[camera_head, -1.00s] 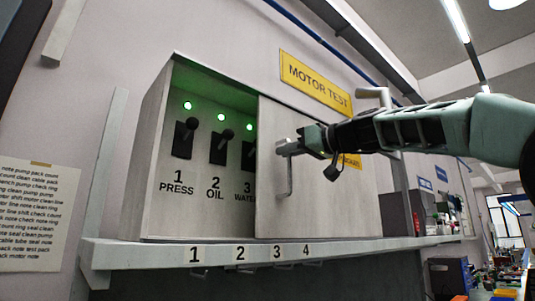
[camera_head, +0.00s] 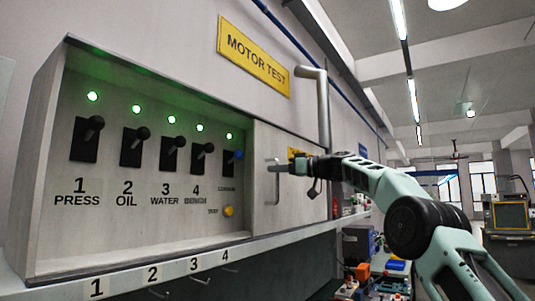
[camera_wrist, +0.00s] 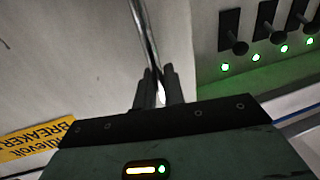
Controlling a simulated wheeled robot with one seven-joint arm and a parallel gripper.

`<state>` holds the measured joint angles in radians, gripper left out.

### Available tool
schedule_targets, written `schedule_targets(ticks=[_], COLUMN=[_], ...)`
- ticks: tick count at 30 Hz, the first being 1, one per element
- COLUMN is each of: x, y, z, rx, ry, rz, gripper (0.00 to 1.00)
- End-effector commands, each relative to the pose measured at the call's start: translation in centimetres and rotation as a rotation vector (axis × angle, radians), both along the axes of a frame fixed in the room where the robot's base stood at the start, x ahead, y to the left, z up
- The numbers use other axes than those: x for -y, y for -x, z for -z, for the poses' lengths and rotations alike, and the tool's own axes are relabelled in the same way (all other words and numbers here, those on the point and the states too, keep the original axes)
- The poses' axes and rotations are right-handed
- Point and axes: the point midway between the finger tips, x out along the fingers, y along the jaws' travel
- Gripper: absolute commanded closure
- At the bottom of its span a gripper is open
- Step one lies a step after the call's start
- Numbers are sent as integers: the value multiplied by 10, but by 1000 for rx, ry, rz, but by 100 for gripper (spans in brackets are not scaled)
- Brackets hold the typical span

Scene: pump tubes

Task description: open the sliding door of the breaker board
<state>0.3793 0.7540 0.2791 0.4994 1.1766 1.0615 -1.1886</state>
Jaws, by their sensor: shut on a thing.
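The breaker board is a grey box on the wall, and its sliding door (camera_head: 290,208) covers only the right part. A vertical bar handle (camera_head: 277,184) stands on the door near its left edge; it also shows in the wrist view (camera_wrist: 146,40). My gripper (camera_head: 281,168) is shut on the upper part of this handle. In the wrist view the fingers (camera_wrist: 153,88) close around the bar. The left part of the board is open, with several black switches (camera_head: 134,146) under lit green lamps, a blue-tipped switch (camera_head: 237,157) and a yellow button (camera_head: 229,211).
A ledge (camera_head: 140,273) with numbered labels runs below the board. A yellow MOTOR TEST sign (camera_head: 253,57) and a grey pipe (camera_head: 323,100) are above and right. Cluttered equipment (camera_head: 375,268) stands at the lower right. The space in front of the board is clear.

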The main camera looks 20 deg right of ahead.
Motion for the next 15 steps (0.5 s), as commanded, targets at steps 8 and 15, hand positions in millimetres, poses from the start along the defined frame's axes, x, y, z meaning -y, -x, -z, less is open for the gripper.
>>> schedule_targets(ticks=[8,15], x=[16,17], y=[-11,-12], z=[-2,-1], rx=[1,4], ry=[0,-1], rz=[0,0], gripper=[100,100])
